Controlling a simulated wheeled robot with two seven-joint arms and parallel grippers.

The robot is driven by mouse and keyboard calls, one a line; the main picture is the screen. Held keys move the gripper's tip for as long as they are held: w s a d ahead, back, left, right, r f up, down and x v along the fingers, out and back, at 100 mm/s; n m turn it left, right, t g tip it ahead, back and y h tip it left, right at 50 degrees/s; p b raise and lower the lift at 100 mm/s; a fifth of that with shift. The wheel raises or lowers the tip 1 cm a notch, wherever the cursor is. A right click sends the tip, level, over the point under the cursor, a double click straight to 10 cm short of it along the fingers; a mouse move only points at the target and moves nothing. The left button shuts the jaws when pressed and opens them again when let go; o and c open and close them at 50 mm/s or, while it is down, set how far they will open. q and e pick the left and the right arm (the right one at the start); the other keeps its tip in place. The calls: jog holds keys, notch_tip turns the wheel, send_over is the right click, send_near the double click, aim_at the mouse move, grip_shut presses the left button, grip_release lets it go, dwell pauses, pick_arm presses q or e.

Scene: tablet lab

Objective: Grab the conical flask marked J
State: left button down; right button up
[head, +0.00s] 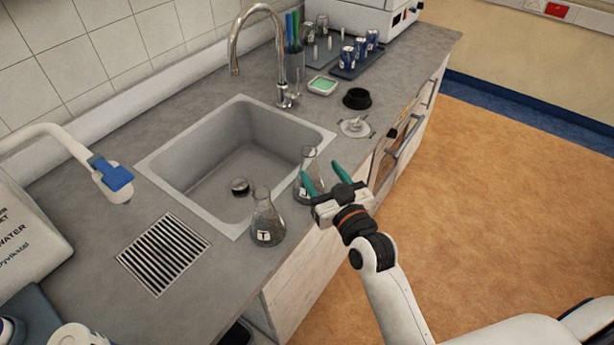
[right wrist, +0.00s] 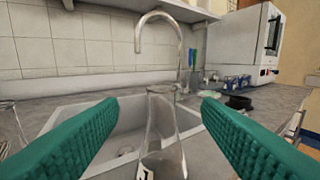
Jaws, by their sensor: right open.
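A clear conical flask (head: 310,167) stands upright on the counter at the sink's front right corner. Its white label is partly visible, but I cannot read the letter surely. In the right wrist view this flask (right wrist: 161,130) stands between and beyond my green fingers, its label cut off at the bottom edge. My right gripper (head: 325,178) is open and empty, with its fingers pointing at the flask; one finger overlaps it in the head view. A second conical flask (head: 266,222), marked T, stands nearer, at the sink's front edge. My left gripper is not in view.
The sink (head: 205,165) with its tall tap (head: 237,45) lies behind the flasks. A black round dish (head: 357,98), a green-topped tray (head: 322,85) and a rack of blue-labelled jars (head: 350,65) stand farther right. A metal grate (head: 163,253) lies at left. The counter's front edge is close.

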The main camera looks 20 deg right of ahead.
aim_at(312, 160)
jog(key=shift+w+a+r, duration=0.1)
jog(key=shift+w, duration=0.7)
jog(key=shift+w+a, duration=0.15)
jog(key=shift+w, duration=0.45)
jog(key=shift+w+p, duration=0.35)
jog(key=shift+p, duration=0.1)
jog(key=w+p, duration=0.1)
jog(key=w, duration=0.2)
jog(key=shift+w+a, duration=0.1)
jog(key=shift+w, duration=0.15)
jog(key=shift+w+f, duration=0.25)
jog(key=shift+w, duration=0.15)
jog(key=shift+s, duration=0.1)
jog(key=c, duration=0.3)
grip_shut()
